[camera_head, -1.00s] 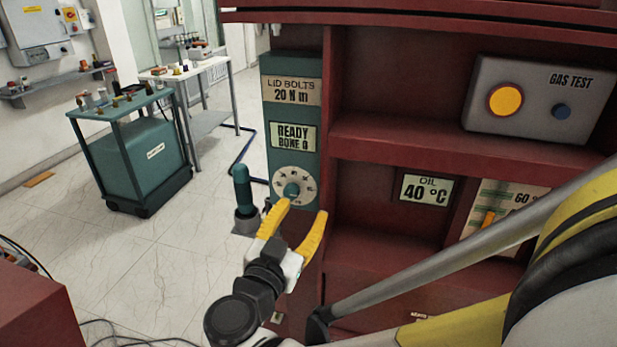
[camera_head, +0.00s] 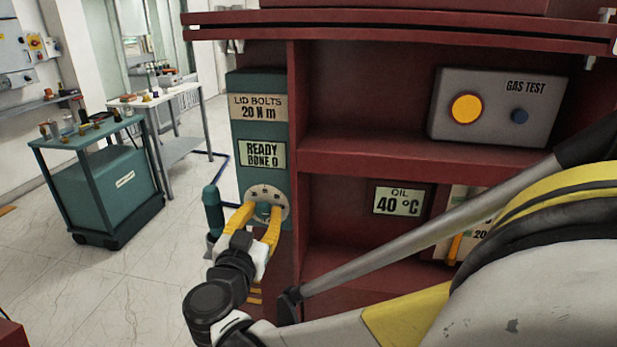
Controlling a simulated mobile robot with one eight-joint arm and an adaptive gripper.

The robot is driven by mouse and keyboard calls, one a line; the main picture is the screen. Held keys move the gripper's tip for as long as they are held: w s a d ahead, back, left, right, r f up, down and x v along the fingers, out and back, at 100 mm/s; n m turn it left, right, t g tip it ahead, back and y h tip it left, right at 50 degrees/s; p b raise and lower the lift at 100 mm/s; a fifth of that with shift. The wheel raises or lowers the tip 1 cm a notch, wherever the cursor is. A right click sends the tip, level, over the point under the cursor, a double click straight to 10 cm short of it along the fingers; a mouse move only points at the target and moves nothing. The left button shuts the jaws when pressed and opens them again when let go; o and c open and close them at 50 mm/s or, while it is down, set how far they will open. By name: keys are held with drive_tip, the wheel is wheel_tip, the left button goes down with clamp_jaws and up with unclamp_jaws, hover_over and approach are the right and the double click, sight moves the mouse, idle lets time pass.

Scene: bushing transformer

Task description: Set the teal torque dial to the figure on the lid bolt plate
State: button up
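The teal torque unit (camera_head: 241,187) stands upright on the left of the red cabinet. Its lid bolt plate (camera_head: 259,107) reads "LID BOLTS 20 N m". Below, a display (camera_head: 262,153) reads "READY" and what looks like "DONE 0". The pale round dial face (camera_head: 283,200) has figures too small to read, and its teal knob (camera_head: 263,209) is at its centre. My gripper (camera_head: 262,211) is at the dial, its yellow fingers on either side of the knob. The fingers hide the lower dial face and part of the knob. I cannot tell whether they touch it.
A teal-handled tool (camera_head: 212,209) stands upright just left of the dial. The red cabinet (camera_head: 370,155) holds a gas test box (camera_head: 497,106) and an oil display (camera_head: 397,200) reading 40 °C. A teal cart (camera_head: 98,190) and white table (camera_head: 183,105) stand left on open floor.

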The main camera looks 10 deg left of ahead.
clamp_jaws()
